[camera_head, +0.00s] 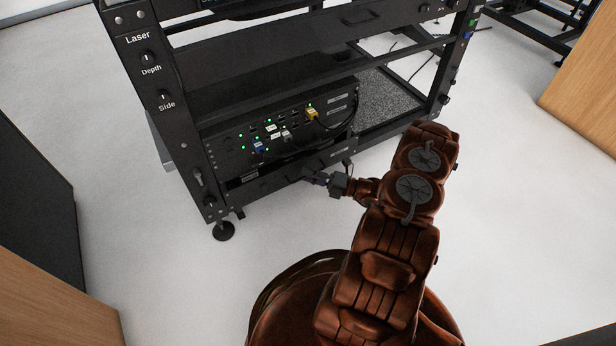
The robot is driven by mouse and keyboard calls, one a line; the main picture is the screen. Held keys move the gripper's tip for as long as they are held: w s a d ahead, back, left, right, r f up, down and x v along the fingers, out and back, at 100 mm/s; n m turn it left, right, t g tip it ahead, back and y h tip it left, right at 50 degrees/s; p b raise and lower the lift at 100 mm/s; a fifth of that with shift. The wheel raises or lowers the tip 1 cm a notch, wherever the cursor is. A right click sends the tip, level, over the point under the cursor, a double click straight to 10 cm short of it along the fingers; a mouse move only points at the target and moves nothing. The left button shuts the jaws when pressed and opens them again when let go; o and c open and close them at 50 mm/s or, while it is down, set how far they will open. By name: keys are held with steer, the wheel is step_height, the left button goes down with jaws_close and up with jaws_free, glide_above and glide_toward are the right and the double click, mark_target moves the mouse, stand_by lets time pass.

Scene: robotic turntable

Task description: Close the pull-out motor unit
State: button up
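A black rack (140,70) stands in front of me, with labels "Laser", "Depth" and "Side" on its left post. Low in it is a black unit (232,152) with green lights and blue, grey and yellow plugs on its front. Under it runs a dark drawer-like front (280,180), which seems to be the pull-out motor unit; how far it stands out is hard to tell. My gripper (312,177) is small and dark, at the middle of this low front, close to it or touching. Its fingers are too small to read.
My arm covers the floor right of the rack's front. A grey speckled shelf (385,100) lies bare right of the lit unit. A rack foot (223,231) stands at the front left. Wooden furniture (585,95) stands at right and a dark cabinet (35,200) at left. White floor between is clear.

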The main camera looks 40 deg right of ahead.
jaws_close()
stand_by(0.6)
